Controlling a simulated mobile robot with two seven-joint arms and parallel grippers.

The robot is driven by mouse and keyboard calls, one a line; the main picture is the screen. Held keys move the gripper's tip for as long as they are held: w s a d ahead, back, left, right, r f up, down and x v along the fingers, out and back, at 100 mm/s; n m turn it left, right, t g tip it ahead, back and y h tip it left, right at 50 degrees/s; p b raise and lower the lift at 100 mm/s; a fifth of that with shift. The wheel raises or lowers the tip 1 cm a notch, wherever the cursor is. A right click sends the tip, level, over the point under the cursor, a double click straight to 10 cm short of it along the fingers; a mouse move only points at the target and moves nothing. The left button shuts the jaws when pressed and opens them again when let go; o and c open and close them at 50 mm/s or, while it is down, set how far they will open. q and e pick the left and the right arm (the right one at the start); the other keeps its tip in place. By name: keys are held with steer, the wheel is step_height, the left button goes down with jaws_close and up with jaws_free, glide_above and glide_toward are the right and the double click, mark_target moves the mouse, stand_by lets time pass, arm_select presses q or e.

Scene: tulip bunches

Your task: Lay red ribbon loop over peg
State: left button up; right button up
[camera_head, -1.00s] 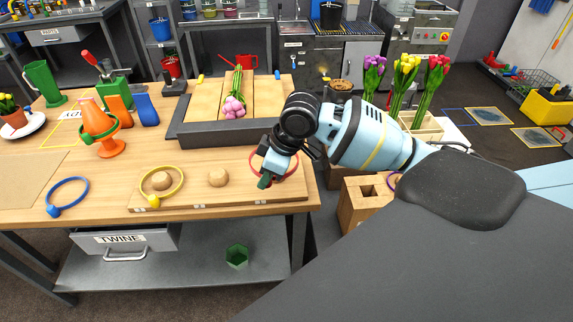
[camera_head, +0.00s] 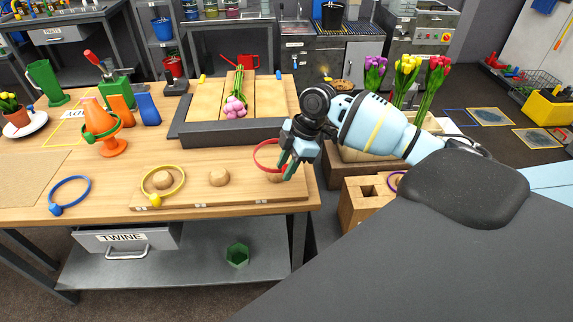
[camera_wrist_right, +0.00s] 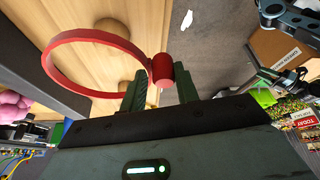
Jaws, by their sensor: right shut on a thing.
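My right gripper (camera_head: 286,168) is shut on the red ribbon loop (camera_head: 256,151), above the right end of the peg board (camera_head: 235,200). In the right wrist view the loop (camera_wrist_right: 58,78) hangs out from its red knob (camera_wrist_right: 162,70), which sits between the fingers. A round wooden peg (camera_head: 274,179) on the board is partly hidden below the gripper. The middle peg (camera_head: 218,178) is bare. The left peg (camera_head: 162,180) stands inside a yellow loop (camera_head: 183,183). The red loop appears raised and tilted. My left gripper is out of view.
A blue loop (camera_head: 86,183) lies on the table left of the board. A grey-edged wooden tray (camera_head: 225,132) with a pink tulip bunch (camera_head: 236,105) lies behind. An orange cone (camera_head: 98,117) stands at left. Wooden crates (camera_head: 362,205) stand right of the table.

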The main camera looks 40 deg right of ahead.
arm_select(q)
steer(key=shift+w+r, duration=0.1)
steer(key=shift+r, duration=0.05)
arm_select(e)
steer(key=shift+r, duration=0.1)
